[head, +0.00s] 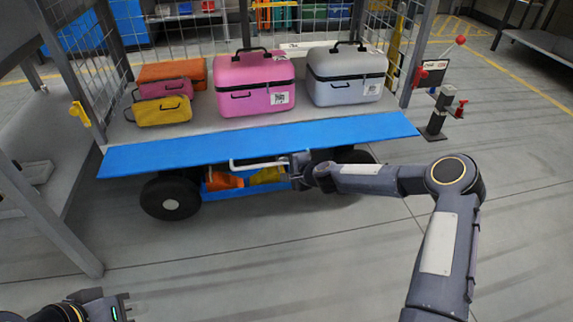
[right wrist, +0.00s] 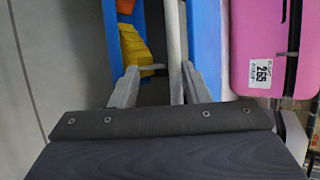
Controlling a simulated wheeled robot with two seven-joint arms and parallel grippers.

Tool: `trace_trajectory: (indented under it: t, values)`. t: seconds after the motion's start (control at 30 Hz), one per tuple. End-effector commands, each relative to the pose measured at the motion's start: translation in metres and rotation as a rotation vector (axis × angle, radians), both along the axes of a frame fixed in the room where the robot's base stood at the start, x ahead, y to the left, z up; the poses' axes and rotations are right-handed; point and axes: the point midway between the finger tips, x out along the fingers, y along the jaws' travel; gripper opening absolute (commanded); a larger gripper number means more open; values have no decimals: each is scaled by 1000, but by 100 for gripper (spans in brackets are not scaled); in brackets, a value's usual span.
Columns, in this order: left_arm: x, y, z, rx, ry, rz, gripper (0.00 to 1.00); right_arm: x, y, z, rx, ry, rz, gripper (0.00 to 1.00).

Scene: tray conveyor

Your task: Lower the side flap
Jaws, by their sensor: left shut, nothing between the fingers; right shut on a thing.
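The side flap (head: 260,143) is a long blue panel along the near edge of the wheeled cart, sloping slightly in the picture; its exact angle is hard to tell. A white bar handle (head: 245,164) shows just under its lower edge. My right gripper (head: 298,165) reaches in from the right and is shut on this handle. In the right wrist view the white handle (right wrist: 174,50) runs between the two fingers, beside the blue flap (right wrist: 207,40). My left gripper (head: 124,306) is at the bottom left, shut and empty, far from the flap.
On the cart deck (head: 205,120) stand a pink case (head: 255,75), a grey case (head: 345,70) and smaller bags. Orange and yellow items (head: 267,175) lie under the flap. A black post (head: 438,120) stands right of the cart. The floor in front is clear.

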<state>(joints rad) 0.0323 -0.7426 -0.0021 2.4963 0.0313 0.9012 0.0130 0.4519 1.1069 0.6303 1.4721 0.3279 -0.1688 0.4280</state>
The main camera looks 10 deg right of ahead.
Motion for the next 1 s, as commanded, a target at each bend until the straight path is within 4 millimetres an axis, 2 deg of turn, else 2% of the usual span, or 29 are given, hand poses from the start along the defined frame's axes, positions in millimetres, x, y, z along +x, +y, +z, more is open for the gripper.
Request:
trace_trajectory:
  t: [0.03, 0.33, 0.7, 1.0]
  values:
    - [0, 0, -1, 0, 0, 0, 0, -6, -1, -14, -1, 24, 2, 34]
    - [0, 0, 1, 0, 0, 0, 0, -7, -2, -10, -3, 23, 2, 34]
    - [0, 0, 23, 0, 0, 0, 0, -48, -26, 26, 0, 12, -2, 34]
    - [0, 0, 27, 0, 0, 0, 0, -62, -32, 37, 0, 4, 0, 34]
